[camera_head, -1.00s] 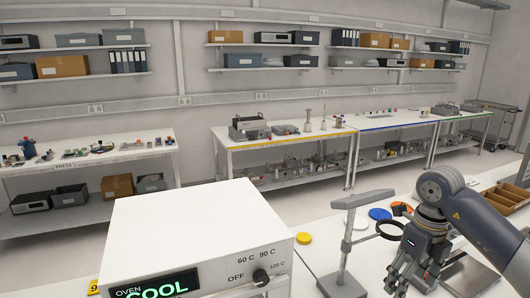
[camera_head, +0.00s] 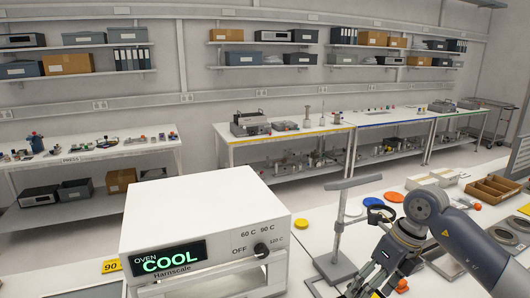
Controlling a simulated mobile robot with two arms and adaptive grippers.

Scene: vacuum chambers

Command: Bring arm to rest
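My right arm comes in from the right edge of the head view. Its gripper (camera_head: 372,280) hangs low over the white bench at the bottom, to the right of a grey stand (camera_head: 336,232). Its fingers point down and left, and their tips are near the lower frame edge. I cannot tell how far apart the fingers are or whether anything is between them. My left arm and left gripper are not in view.
A white oven (camera_head: 205,215) showing "COOL" stands left of the stand. Yellow (camera_head: 300,224), blue (camera_head: 373,202) and orange (camera_head: 394,197) discs and a brown divided tray (camera_head: 493,189) lie on the bench. Long worktables (camera_head: 285,137) and wall shelves stand behind.

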